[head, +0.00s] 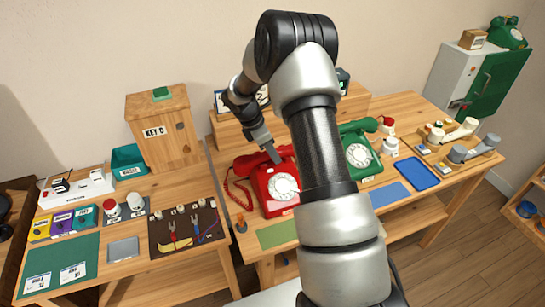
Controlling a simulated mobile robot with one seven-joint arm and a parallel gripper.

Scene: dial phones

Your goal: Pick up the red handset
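The red dial phone (264,193) stands on the right-hand wooden table, with its white dial facing the front. Its red handset (250,161) lies across the top of the phone, and a coiled red cord hangs at the left side. My gripper (276,157) points down at the handset, close above or touching it; which one I cannot tell. The fingers are small and dark in this view, so their opening does not show. My arm hides the area just right of the red phone.
A green dial phone (357,151) stands right of my arm. A green mat (278,234), a blue mat (389,194) and a blue tray (418,174) lie along the front. Loose handsets sit at the right. A wooden box (163,132) stands on the left table.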

